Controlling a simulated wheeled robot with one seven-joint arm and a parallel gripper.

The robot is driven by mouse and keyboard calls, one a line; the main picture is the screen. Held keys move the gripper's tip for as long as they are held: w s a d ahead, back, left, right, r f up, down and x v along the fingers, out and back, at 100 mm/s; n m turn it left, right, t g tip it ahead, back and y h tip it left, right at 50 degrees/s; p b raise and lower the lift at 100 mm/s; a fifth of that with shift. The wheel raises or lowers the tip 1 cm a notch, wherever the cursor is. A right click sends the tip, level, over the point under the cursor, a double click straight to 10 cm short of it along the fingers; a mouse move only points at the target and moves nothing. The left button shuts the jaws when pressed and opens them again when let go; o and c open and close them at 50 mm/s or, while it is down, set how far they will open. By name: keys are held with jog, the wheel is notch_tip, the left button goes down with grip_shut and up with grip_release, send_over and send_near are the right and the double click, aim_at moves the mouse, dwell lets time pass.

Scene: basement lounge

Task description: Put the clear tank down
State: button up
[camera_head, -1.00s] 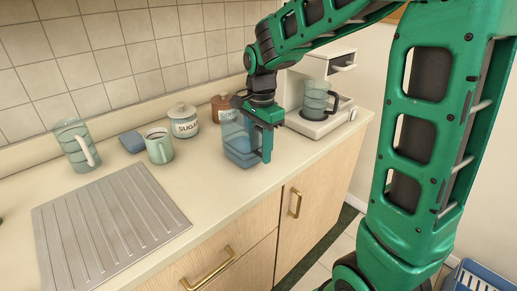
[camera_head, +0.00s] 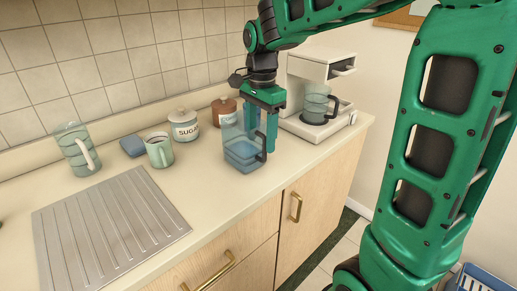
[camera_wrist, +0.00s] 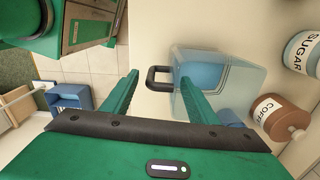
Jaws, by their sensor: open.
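The clear tank (camera_head: 238,150) is a see-through bluish box with a dark handle, upright on the counter near its front edge. My gripper (camera_head: 262,136) is open, with its two green fingers pointing down on the handle side of the tank. In the wrist view the tank (camera_wrist: 222,92) lies right of centre, and its dark handle (camera_wrist: 158,78) reaches in between the open fingertips of my gripper (camera_wrist: 159,88). The fingers do not appear closed on the handle.
The coffee maker (camera_head: 313,70) with its carafe (camera_head: 316,104) stands to the right. The sugar jar (camera_head: 183,125), brown coffee jar (camera_head: 222,106), mug (camera_head: 159,150), blue sponge (camera_head: 132,146) and clear pitcher (camera_head: 78,150) stand left and behind. The ridged drainboard (camera_head: 108,225) is empty.

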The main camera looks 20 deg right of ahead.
notch_tip(320, 180, up, 6)
jog(key=shift+r, duration=0.1)
jog(key=s+d+f+n, duration=0.3)
jog(key=s+d+f, duration=0.1)
jog(key=s, duration=0.5)
jog(key=s+d+f+n, duration=0.3)
jog(key=s+d+f, duration=0.1)
jog(key=s, duration=0.4)
jog(key=s+d+f+n, duration=0.3)
jog(key=s+d+f, duration=0.1)
jog(key=s, duration=0.5)
jog(key=shift+s+d, duration=0.3)
jog(key=shift+d, duration=0.15)
jog(key=shift+w+f, duration=0.2)
jog(key=shift+w, duration=0.45)
